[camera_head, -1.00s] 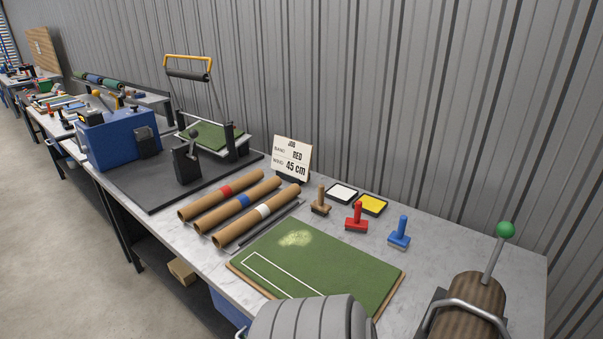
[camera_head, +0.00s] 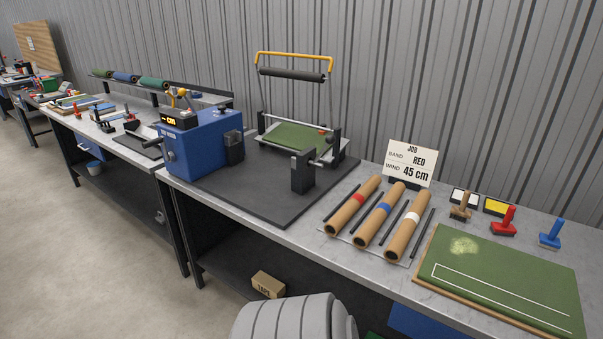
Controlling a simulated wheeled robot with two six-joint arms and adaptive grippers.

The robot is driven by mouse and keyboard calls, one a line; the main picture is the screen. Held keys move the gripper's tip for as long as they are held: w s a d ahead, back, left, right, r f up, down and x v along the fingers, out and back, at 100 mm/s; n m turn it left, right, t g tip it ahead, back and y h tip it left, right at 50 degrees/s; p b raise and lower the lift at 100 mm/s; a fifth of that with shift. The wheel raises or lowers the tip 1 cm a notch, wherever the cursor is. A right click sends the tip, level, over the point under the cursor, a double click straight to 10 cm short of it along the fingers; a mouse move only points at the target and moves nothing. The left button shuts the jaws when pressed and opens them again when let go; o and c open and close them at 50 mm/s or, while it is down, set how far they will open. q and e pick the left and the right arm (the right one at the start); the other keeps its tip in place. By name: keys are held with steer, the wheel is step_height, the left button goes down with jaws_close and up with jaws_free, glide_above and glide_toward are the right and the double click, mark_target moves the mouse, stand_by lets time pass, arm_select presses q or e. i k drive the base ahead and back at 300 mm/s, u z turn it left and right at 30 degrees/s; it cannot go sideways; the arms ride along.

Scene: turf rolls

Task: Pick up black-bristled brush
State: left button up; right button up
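I cannot tell for sure which thing is the black-bristled brush. Small upright-handled tools stand on the far left bench, among them a dark one (camera_head: 131,122) and a red one (camera_head: 77,112); their bristles are too small to make out. On the near bench at the right stand a tan-handled tool (camera_head: 461,208), a red tool (camera_head: 505,221) and a blue tool (camera_head: 551,235), with no clear black bristles. Neither of my grippers is in view.
A blue machine (camera_head: 200,140) and a turf frame with a yellow handle (camera_head: 292,58) stand on a dark mat. Tubes with red, blue and white bands lie beside a turf board (camera_head: 440,295). A job sign (camera_head: 410,165) reads red, 45 cm. Open floor lies left.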

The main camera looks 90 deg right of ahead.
mark_target(461, 211)
steer(key=i, duration=0.3)
steer(key=z, duration=3.45)
